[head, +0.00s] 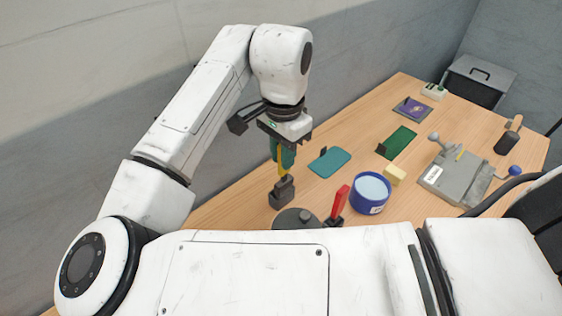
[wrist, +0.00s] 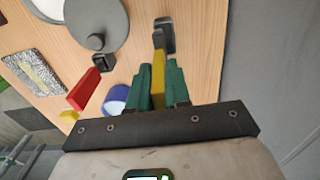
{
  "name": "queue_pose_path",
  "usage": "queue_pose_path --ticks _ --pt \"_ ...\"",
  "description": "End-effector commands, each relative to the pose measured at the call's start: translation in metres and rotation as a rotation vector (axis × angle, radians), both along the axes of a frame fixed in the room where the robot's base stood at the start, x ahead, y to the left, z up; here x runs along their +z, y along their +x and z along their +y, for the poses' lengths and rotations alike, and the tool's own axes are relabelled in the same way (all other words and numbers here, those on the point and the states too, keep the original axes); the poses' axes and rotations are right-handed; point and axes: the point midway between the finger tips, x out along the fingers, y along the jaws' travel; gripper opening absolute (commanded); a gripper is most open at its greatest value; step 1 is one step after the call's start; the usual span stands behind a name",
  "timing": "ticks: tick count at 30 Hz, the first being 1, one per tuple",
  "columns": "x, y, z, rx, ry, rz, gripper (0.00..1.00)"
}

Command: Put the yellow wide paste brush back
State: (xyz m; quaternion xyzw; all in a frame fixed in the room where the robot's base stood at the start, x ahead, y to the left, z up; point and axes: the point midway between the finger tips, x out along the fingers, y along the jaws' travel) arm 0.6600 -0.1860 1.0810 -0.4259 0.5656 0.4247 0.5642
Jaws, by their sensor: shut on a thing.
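The yellow wide paste brush (head: 282,164) is in my gripper (head: 283,153), between its green fingers, and its yellow part points down. In the wrist view the brush (wrist: 159,68) runs out from between the fingertips (wrist: 158,82) toward a dark holder (wrist: 166,28). In the head view its lower end meets the dark holder (head: 282,194) standing on the table. I cannot tell whether the brush's lower end is inside the holder or just in front of it. The upper part of the brush is hidden by my fingers.
A red-handled tool (head: 341,199) stands in a similar dark holder, close to a round grey lidded thing (head: 298,218). A blue tub (head: 370,194), a teal mat (head: 329,161), a yellow sponge-like block (head: 395,174) and a grey press (head: 458,176) stand to the right.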

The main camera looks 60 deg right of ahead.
Motion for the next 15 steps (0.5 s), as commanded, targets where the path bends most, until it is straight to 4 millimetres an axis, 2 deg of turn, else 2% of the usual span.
queue_pose_path --ticks 5,12,15 --pt "-0.008 0.005 -0.004 0.002 0.001 0.002 0.0" --pt "-0.039 0.009 -0.007 0.002 0.0 0.002 0.0" --pt "-0.044 0.009 -0.006 0.001 -0.002 0.0 0.0"
